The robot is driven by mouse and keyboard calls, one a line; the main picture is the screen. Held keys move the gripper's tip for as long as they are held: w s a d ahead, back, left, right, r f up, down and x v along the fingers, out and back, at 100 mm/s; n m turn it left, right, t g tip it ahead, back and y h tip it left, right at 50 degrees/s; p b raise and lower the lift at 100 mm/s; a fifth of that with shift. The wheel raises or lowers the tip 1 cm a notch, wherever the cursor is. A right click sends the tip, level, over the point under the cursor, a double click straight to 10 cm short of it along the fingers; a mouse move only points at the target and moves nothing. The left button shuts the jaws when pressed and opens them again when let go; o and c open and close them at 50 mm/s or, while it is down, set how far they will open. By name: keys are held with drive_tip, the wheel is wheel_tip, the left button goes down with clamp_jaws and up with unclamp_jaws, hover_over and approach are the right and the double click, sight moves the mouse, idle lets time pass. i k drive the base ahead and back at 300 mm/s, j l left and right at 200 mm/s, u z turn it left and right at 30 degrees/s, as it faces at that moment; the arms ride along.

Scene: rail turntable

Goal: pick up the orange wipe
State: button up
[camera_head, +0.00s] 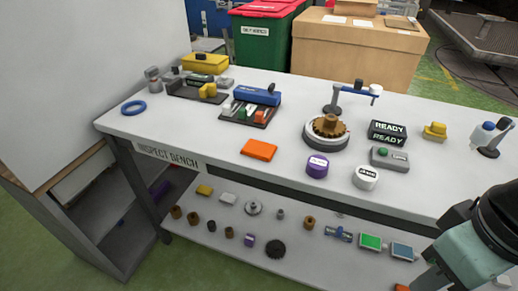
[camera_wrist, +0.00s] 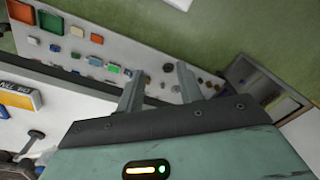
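The orange wipe (camera_head: 259,149) is a flat orange pad. It lies on the white bench top near the front edge, left of the purple round container (camera_head: 317,166). In the wrist view I cannot make out the wipe for certain. My gripper (camera_wrist: 160,85) shows there with its two fingers apart and nothing between them. In the head view only my arm shows, at the lower right, well to the right of the wipe; the fingertips are not visible there.
The white bench (camera_head: 215,142) is bare around the wipe. Behind it stands a dark tray (camera_head: 233,115) with small items. A turntable (camera_head: 325,138) bearing a brown gear, a white round container (camera_head: 366,177) and a grey button box (camera_head: 389,158) stand to the right. A lower shelf (camera_head: 190,247) holds several small parts.

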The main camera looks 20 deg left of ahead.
sight(255, 149)
drive_tip(key=i+j, duration=0.1)
drive_tip(key=j, duration=0.3)
drive_tip(key=i+j, duration=0.15)
drive_tip(key=j, duration=0.25)
drive_tip(key=i+j, duration=0.1)
drive_tip(key=j, duration=0.25)
drive_tip(key=u, duration=0.05)
